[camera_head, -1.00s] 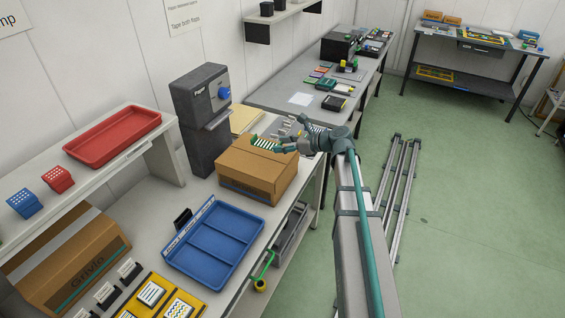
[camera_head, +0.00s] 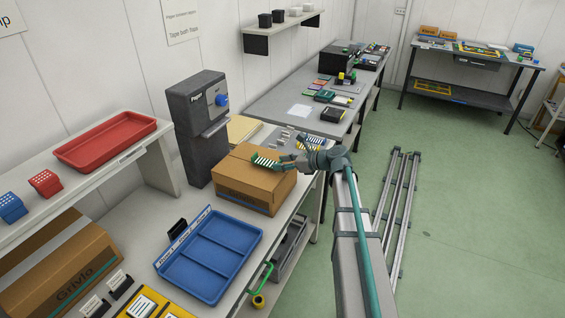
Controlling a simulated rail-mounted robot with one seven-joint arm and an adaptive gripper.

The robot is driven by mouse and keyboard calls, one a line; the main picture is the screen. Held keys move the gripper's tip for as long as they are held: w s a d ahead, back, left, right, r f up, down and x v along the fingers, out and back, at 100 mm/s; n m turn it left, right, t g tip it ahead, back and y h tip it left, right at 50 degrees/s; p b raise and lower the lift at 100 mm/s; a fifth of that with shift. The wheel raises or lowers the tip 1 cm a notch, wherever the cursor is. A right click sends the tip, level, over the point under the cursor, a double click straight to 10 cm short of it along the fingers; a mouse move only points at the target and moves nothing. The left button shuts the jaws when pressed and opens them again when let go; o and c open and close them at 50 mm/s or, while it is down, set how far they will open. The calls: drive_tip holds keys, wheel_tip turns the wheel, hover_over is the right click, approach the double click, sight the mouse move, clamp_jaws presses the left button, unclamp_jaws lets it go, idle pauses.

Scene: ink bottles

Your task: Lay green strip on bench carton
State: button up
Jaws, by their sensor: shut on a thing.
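A closed brown carton (camera_head: 243,194) stands on the bench beside the dark grey dispenser. The green strip (camera_head: 265,161), with white marks along it, is over the carton's top, toward its far side. My gripper (camera_head: 278,164) is shut on the strip's right end and reaches in from the right. The strip looks very close to the carton's top; I cannot tell whether it touches. The fingertips are small and partly merge with the strip.
A dark grey dispenser (camera_head: 200,130) with a blue knob stands left of the carton. A blue divided tray (camera_head: 210,255) lies in front. A red tray (camera_head: 105,140) is on the raised shelf. Small metal parts (camera_head: 284,138) lie behind the carton.

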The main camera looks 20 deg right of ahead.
drive_tip(key=shift+f, duration=0.4)
drive_tip(key=shift+f+b, duration=0.3)
drive_tip(key=shift+f, duration=0.25)
idle(0.3)
drive_tip(key=o, duration=0.8)
